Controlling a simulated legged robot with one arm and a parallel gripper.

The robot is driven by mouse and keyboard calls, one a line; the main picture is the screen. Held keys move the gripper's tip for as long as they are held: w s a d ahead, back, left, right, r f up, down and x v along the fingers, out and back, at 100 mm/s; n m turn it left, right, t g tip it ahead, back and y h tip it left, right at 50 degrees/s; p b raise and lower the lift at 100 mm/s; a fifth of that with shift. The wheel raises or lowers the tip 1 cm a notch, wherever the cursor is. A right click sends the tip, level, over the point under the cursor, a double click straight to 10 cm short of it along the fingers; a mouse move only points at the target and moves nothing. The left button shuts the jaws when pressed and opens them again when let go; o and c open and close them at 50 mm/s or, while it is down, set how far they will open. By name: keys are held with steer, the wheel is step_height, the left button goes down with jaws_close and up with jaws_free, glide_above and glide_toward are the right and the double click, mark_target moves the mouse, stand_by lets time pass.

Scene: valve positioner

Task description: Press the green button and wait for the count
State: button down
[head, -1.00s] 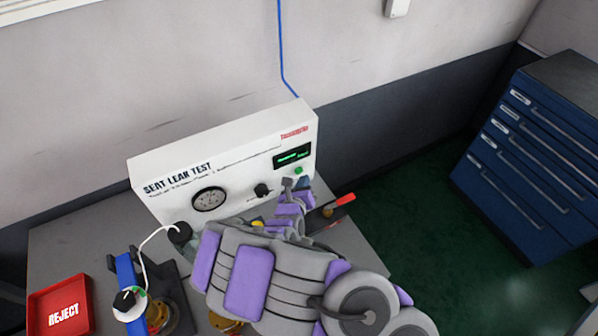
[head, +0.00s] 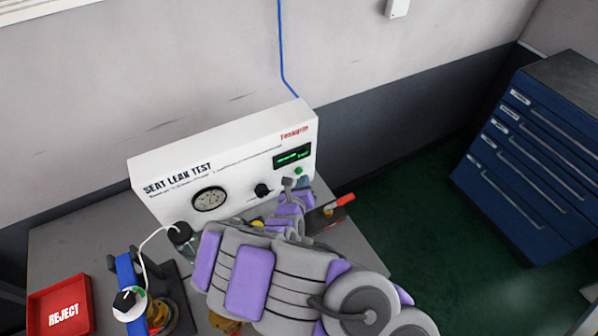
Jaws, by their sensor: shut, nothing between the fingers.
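The white test box (head: 165,207) marked "SEAT LEAK TEST" stands at the back of the grey bench. Its green button (head: 298,170) is near the right end, under a small dark display (head: 292,157) with green characters too small to read. My gripper (head: 290,183) is shut and empty, with its tip just below and left of the button, close to the panel. I cannot tell whether it touches the panel. A round gauge (head: 209,199) and a black knob (head: 262,190) sit on the panel. My arm hides part of the box's lower front.
A red tray (head: 42,301) marked "REJECT" is at the left. A blue clamp fixture (head: 128,275) with a white hose and brass parts stands beside it. A red-handled tool (head: 343,200) lies right of my arm. A blue drawer cabinet (head: 530,165) stands at the right.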

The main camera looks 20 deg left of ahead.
steer(key=shift+w+a+r, duration=0.1)
steer(key=shift+w+a, duration=0.1)
steer(key=shift+w+a, duration=0.25)
steer(key=shift+a, duration=0.1)
stand_by(0.8)
steer(key=shift+s+d, duration=0.1)
steer(key=shift+d, duration=0.05)
steer(key=shift+s+d+p, duration=0.45)
steer(key=shift+d+p, duration=0.1)
steer(key=shift+p, duration=0.35)
steer(key=shift+s+d+p, duration=1.65)
steer(key=shift+d+p, duration=0.25)
steer(key=shift+p, duration=1.25)
